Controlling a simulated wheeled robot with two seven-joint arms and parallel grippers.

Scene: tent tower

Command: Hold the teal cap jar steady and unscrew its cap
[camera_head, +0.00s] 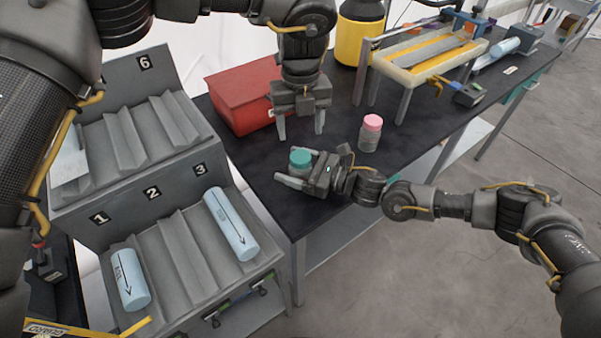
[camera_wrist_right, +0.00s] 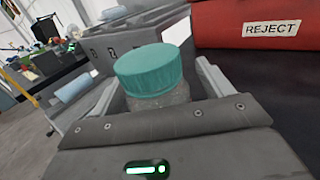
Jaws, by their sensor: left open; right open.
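The teal cap jar (camera_head: 300,161) stands upright on the black table, near its front left corner. Its teal cap (camera_wrist_right: 148,70) is on the jar, and part of the grey body shows below it in the right wrist view. My right gripper (camera_head: 292,170) is open and low at the table, with its fingers on either side of the jar's body; I cannot tell whether they touch it. My left gripper (camera_head: 301,132) is open and empty, pointing down above the table, behind and higher than the jar. The lower part of the jar is hidden by my right gripper.
A pink cap jar (camera_head: 370,133) stands to the right on the black table (camera_head: 390,170). A red REJECT box (camera_head: 246,92) is behind on the left. A grey rack (camera_head: 175,255) with light blue cylinders stands at the left. A yellow container (camera_head: 358,35) is at the back.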

